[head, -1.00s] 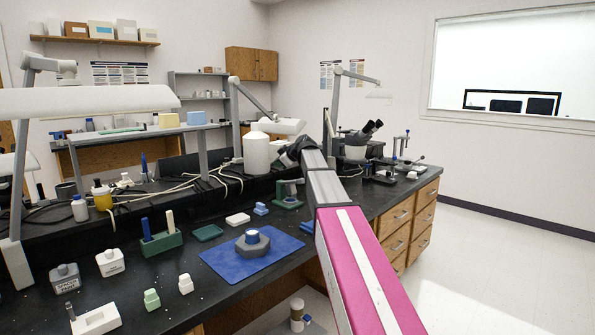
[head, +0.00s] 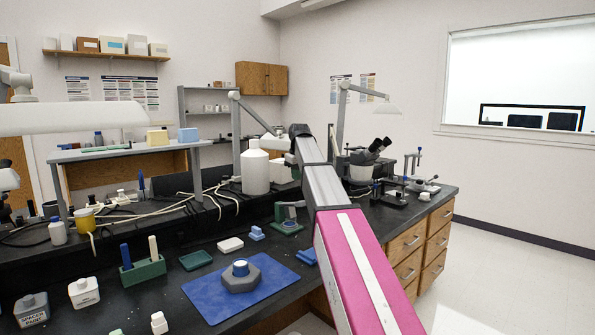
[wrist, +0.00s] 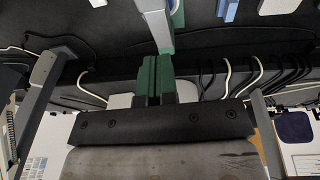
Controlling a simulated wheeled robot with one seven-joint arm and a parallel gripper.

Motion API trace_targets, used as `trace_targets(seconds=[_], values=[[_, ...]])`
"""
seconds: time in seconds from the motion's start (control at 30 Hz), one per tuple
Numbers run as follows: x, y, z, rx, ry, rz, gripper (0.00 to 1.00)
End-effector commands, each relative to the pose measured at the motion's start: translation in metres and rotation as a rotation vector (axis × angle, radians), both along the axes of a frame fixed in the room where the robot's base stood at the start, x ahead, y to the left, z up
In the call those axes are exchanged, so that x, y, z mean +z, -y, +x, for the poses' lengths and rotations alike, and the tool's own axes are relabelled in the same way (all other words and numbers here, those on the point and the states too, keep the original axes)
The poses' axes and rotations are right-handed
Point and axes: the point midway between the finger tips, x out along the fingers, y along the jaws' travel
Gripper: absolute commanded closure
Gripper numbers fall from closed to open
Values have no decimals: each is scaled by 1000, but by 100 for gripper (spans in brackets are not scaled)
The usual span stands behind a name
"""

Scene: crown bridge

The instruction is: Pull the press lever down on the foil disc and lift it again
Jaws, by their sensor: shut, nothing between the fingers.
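The press (head: 287,226) has a green base and a grey lever (head: 293,205). It stands on the black bench, left of my arm in the head view. In the wrist view a pale grey bar (wrist: 154,22), likely the lever, runs down beside a green part toward my gripper (wrist: 156,64). The two dark green fingers are together and hold nothing. I cannot tell whether they touch the bar. In the head view my arm hides the fingers. I cannot make out the foil disc.
A blue mat (head: 205,296) with a grey hexagonal block (head: 240,279) lies in front of the press. A white block (head: 230,245) and a small blue piece (head: 256,233) are close to its left. A white canister (head: 255,172) and cables stand behind.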

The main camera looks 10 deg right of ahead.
Motion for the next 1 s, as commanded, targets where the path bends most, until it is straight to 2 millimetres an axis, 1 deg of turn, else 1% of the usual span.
trace_targets(seconds=[0.03,0.1,0.27,0.3,0.5,0.67,1.0], values=[[-11,0,1,1,-1,0,100],[-24,-1,3,1,-2,1,100],[-52,-2,9,1,-2,1,100],[-58,1,7,1,-1,1,100],[-80,9,4,1,0,1,100],[-86,11,3,1,1,2,100],[-87,11,3,1,2,2,100]])
